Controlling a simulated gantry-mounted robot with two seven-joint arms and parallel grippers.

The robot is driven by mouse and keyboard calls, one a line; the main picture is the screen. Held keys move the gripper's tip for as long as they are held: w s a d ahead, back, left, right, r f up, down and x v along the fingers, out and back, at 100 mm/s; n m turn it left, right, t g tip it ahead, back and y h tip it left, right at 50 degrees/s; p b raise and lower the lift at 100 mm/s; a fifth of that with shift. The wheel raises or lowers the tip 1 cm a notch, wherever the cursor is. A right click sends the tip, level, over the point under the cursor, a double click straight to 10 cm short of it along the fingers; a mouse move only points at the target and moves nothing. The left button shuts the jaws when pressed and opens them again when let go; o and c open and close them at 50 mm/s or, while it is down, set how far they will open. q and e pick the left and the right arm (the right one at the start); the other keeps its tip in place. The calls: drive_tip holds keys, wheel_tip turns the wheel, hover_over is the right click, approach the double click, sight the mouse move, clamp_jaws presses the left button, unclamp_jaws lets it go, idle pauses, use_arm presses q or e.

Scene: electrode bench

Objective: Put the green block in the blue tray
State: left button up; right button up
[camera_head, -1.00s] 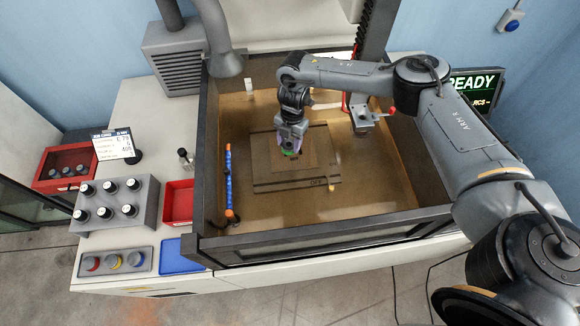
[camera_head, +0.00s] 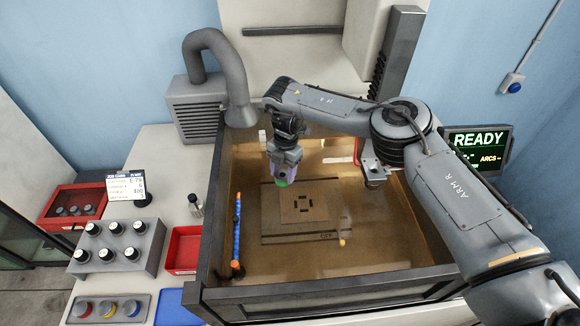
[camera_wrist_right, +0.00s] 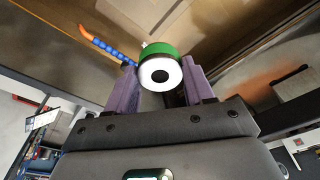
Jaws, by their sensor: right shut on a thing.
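The green block (camera_head: 282,184) is a short round green piece with a white face and dark centre. In the right wrist view the green block (camera_wrist_right: 160,66) sits between the purple fingers of my right gripper (camera_wrist_right: 160,85), which is shut on it. In the head view my right gripper (camera_head: 283,172) holds it above the left part of the plate in the walled bench. The blue tray (camera_head: 178,308) lies on the white counter at the front left, partly cut off by the frame's lower edge. My left gripper is not in view.
The bench's dark wall (camera_head: 212,210) stands between the gripper and the blue tray. A blue tube with orange ends (camera_head: 237,235) lies inside along that wall. A red tray (camera_head: 183,250), a knob box (camera_head: 118,246) and a coloured-button panel (camera_head: 107,309) stand on the counter.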

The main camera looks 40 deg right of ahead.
drive_tip(key=s+a+b, duration=0.2)
drive_tip(key=a, duration=1.9)
drive_tip(key=s+a+b, duration=0.2)
drive_tip(key=s+a, duration=0.1)
drive_tip(key=a, duration=1.9)
